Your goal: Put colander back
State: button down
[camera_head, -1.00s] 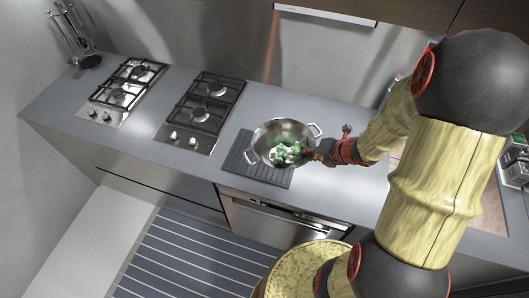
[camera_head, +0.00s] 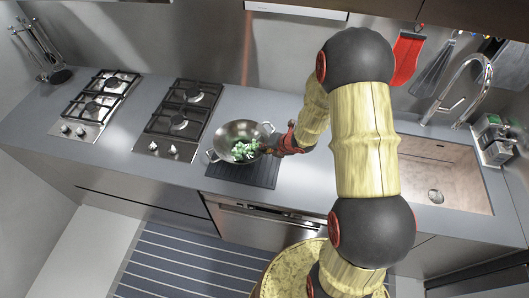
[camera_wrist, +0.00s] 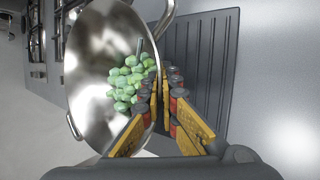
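The colander (camera_head: 234,132) is a shiny metal bowl with two side handles, with a heap of green round pieces (camera_head: 245,151) in it. It is over the back left part of a dark ribbed mat (camera_head: 243,178); whether its base touches anything is hidden. In the wrist view the colander (camera_wrist: 95,50) fills the left, with the green pieces (camera_wrist: 126,85) near its rim. My gripper (camera_wrist: 160,78) has one finger inside the rim and one outside, closed on the wall. In the head view my gripper (camera_head: 268,149) is at the colander's right side.
Two gas hobs (camera_head: 180,120) stand left on the grey counter (camera_head: 310,178). A sink (camera_head: 440,175) with a tall tap (camera_head: 470,92) is at the right, beside a small rack (camera_head: 493,135). Utensils (camera_head: 45,55) stand in the far left corner. A red utensil (camera_head: 405,58) hangs on the wall.

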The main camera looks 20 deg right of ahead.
jog(key=shift+f, duration=1.15)
jog(key=shift+f, duration=0.15)
jog(key=c, duration=2.2)
grip_release()
jog(key=shift+s, duration=0.1)
jog(key=shift+o, duration=0.8)
